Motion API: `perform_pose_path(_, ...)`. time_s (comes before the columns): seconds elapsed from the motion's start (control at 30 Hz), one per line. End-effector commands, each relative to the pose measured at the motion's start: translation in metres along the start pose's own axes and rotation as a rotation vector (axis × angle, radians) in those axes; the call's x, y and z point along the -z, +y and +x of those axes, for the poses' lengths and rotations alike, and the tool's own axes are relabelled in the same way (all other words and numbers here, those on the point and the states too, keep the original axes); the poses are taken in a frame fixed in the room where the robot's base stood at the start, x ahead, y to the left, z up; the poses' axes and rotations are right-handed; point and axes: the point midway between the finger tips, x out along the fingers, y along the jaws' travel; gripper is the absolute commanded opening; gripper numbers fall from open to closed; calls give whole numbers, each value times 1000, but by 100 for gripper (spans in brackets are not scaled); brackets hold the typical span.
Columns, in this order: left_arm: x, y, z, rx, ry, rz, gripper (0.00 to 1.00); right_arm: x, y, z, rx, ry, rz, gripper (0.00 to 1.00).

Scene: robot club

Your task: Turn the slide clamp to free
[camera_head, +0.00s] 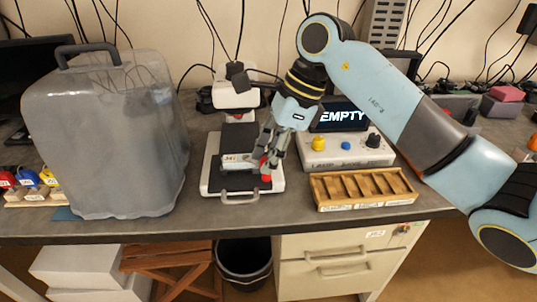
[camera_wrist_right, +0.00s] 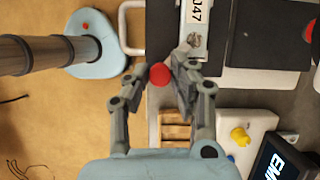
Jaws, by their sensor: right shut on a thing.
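The slide clamp is a pale labelled arm with a red knob (camera_head: 266,178) at its end, on the front right of the white device (camera_head: 212,183). In the right wrist view the red knob (camera_wrist_right: 160,74) lies between my fingers, beside the metal clamp arm (camera_wrist_right: 195,30) marked 047. My right gripper (camera_head: 263,163) reaches down from above and is shut on the red knob; it also shows in the right wrist view (camera_wrist_right: 157,80). The fingers partly hide the knob and the clamp's end in the head view. My left gripper is out of view.
A large translucent grey cover (camera_head: 110,140) with a handle stands left of the device. On the right are a control box (camera_head: 318,152) with a display reading EMPTY and a wooden slotted tray (camera_head: 322,199). Coloured-topped items (camera_head: 28,180) sit far left. The bench's front edge is close.

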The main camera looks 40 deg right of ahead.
Motion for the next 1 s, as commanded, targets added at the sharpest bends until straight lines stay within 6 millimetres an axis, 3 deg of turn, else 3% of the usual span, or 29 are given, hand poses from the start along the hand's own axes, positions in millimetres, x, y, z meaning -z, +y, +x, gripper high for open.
perform_pose_path(1.0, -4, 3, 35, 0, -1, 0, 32, -2, 2, 0, 286, -4, 688, 0)
